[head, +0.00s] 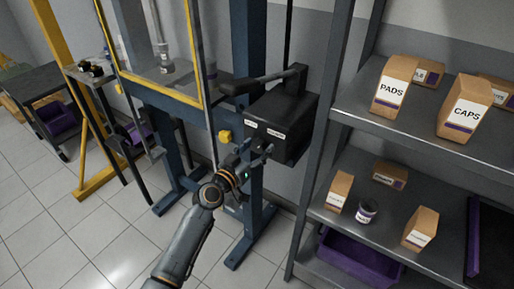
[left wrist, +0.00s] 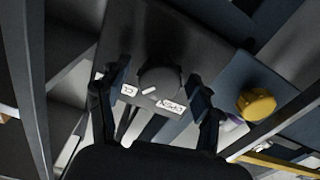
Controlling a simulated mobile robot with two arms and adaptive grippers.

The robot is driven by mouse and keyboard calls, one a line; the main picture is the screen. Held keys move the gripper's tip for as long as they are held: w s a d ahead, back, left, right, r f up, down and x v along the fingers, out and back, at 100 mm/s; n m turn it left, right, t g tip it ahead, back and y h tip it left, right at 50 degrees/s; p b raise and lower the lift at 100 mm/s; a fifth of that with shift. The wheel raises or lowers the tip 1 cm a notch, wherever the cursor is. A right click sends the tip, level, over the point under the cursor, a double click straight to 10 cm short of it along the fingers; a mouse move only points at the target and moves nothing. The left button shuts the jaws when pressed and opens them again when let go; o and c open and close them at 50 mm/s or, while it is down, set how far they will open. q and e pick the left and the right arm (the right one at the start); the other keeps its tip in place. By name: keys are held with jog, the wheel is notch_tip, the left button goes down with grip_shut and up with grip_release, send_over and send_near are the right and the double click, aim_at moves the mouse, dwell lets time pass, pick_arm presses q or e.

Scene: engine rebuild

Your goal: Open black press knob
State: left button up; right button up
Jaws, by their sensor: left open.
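The black press knob (left wrist: 160,79) is round with a short white mark. My left gripper (head: 260,152) is in front of the box's lower face. In the left wrist view its open fingers (left wrist: 157,88) stand on either side of the knob, and contact cannot be told. My right gripper is not in view.
A lever handle (head: 265,80) lies across the box top. A yellow knob (head: 224,136) is on the blue press frame (head: 247,200) to the left. A grey shelf (head: 345,115) with boxes stands close on the right. Open tiled floor (head: 110,235) lies to the left.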

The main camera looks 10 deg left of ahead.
pick_arm(q)
jog(key=shift+c, duration=0.2)
jog(key=c, duration=1.1)
